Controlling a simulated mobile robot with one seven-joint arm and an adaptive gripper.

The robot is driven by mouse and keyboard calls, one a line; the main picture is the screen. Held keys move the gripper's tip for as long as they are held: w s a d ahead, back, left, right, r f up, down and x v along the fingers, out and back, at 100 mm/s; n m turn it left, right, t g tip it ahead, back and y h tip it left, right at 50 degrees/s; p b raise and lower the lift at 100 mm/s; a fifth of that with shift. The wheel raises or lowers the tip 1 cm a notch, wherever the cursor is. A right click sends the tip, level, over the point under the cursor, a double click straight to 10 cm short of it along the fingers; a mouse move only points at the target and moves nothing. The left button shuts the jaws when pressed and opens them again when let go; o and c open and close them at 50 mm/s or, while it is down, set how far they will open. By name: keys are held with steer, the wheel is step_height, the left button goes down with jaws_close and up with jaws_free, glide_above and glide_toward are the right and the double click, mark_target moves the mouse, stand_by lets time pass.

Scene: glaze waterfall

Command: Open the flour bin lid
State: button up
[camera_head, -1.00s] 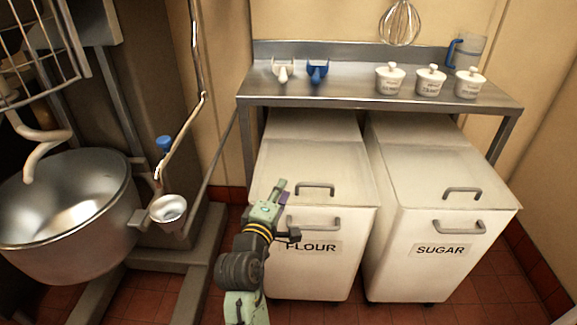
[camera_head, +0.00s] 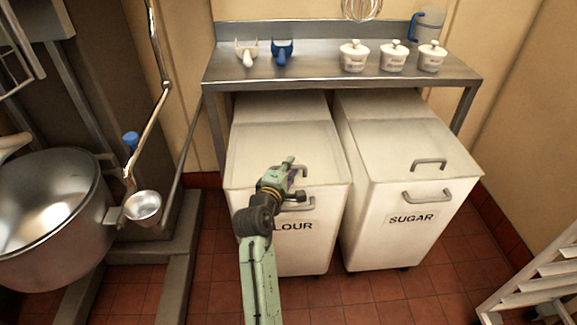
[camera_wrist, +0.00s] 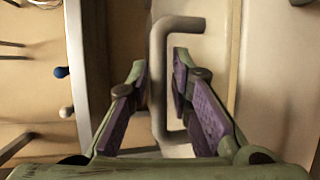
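The flour bin (camera_head: 320,250) stands under the metal table, its hinged white lid (camera_head: 265,145) lying shut. The lid's grey handle (camera_head: 304,170) is partly hidden by my gripper (camera_head: 291,165) in the head view. In the wrist view the bar of the handle (camera_wrist: 158,90) runs between the two purple-padded fingers of my gripper (camera_wrist: 161,72). The fingers are apart, one on each side of the bar, with narrow gaps showing. The bin's front handle (camera_head: 297,206) and FLOUR label are partly covered by my arm.
The sugar bin (camera_head: 370,230) stands close on the right, its lid shut. The metal table (camera_head: 315,73) above holds scoops and white jars. A mixer bowl (camera_head: 50,250) and small metal cup (camera_head: 142,208) stand left. A white rack (camera_head: 540,290) is at lower right.

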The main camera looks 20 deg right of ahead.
jaws_close()
stand_by(0.8)
